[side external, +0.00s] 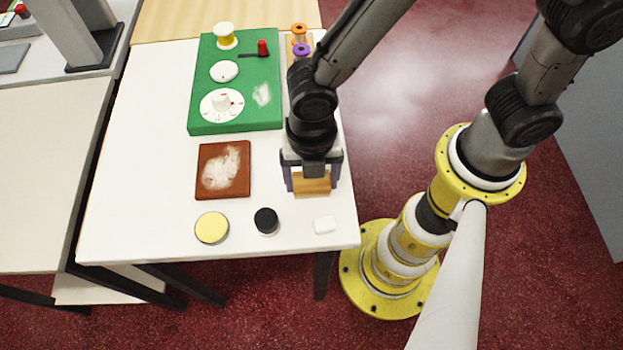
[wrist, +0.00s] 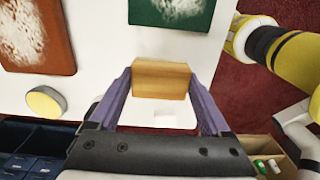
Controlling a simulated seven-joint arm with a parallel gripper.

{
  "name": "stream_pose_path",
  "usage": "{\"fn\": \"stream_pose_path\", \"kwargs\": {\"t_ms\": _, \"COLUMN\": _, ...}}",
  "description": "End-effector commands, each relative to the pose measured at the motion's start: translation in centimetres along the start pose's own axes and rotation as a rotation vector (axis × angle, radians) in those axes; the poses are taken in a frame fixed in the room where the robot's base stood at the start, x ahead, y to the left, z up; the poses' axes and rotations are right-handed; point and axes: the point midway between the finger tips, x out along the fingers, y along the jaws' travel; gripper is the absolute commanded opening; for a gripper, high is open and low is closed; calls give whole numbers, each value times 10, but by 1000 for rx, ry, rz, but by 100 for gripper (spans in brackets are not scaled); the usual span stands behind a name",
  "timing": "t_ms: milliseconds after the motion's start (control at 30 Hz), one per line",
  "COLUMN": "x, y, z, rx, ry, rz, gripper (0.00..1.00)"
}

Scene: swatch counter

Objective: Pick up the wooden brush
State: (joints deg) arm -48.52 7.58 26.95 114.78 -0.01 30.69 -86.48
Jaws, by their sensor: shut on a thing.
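The wooden brush shows as a plain tan wood block (side external: 311,187) at the right side of the white table. It also fills the space between the fingers in the wrist view (wrist: 160,80). My gripper (side external: 312,183) points down and is shut on the brush, with one purple finger against each end. In the wrist view my gripper (wrist: 160,84) shows both fingers touching the block. The underside of the brush is hidden, and I cannot tell whether it is clear of the tabletop.
A brown swatch (side external: 208,186) with a white patch lies left of my gripper. A green board (side external: 205,65) with knobs is behind. A yellow lid (side external: 212,228), a black knob (side external: 265,220) and a white block (side external: 324,224) stand near the front edge. The table's left part is clear.

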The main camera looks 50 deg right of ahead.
Motion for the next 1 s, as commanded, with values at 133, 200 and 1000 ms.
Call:
{"fn": "stream_pose_path", "kwargs": {"t_ms": 133, "x": -1, "y": 0, "z": 0, "rx": 0, "ry": 0, "rz": 1, "gripper": 26}}
{"fn": "stream_pose_path", "kwargs": {"t_ms": 200, "x": -3, "y": 0, "z": 0, "rx": 0, "ry": 0, "rz": 1, "gripper": 26}}
{"fn": "stream_pose_path", "kwargs": {"t_ms": 1000, "x": -115, "y": -104, "z": 6, "rx": 0, "ry": 0, "rz": 6, "gripper": 26}}
